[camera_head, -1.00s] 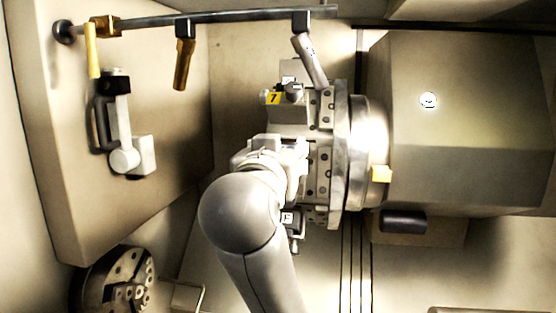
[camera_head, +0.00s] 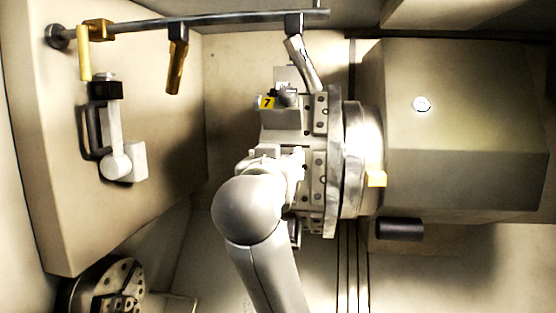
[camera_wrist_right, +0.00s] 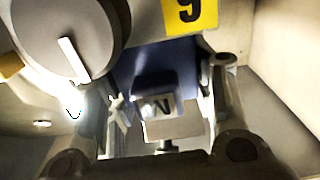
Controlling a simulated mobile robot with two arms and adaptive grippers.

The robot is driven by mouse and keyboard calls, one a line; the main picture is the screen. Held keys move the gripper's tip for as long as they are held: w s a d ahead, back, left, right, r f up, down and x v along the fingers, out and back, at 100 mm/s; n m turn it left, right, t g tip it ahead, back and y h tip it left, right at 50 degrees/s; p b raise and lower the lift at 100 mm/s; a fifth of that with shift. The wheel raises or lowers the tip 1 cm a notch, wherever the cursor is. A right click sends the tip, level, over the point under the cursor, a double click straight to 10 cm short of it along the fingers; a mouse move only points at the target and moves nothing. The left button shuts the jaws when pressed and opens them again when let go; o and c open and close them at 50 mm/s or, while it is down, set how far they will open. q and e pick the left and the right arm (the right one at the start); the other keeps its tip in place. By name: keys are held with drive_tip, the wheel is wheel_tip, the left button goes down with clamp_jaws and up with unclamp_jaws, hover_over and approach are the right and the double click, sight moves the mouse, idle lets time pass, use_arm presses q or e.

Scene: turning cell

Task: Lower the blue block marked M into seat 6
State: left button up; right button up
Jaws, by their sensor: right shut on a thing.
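In the right wrist view a blue block (camera_wrist_right: 152,68) is between the fingers of my right gripper (camera_wrist_right: 163,106). A pale patch on it carries a dark letter that looks like M. The gripper is shut on the block. A yellow plate (camera_wrist_right: 190,10) just beyond the block shows a digit that reads as 9 or an upside-down 6. I cannot tell whether the block touches its seat. My left gripper is not in view.
In the head view a holder with yellow plate 7 (camera_head: 267,102) is on the turret above my arm. A round chuck (camera_head: 115,285) is at lower left. A dark grey cylinder (camera_head: 400,229) lies right of the turret. A round grey part (camera_wrist_right: 75,35) crowds the wrist view's upper left.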

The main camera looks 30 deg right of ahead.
drive_tip(key=shift+f, duration=0.55)
idle(0.5)
drive_tip(key=o, duration=1.2)
drive_tip(key=shift+o, duration=0.2)
drive_tip(key=v, duration=1.2)
drive_tip(key=shift+f, duration=0.1)
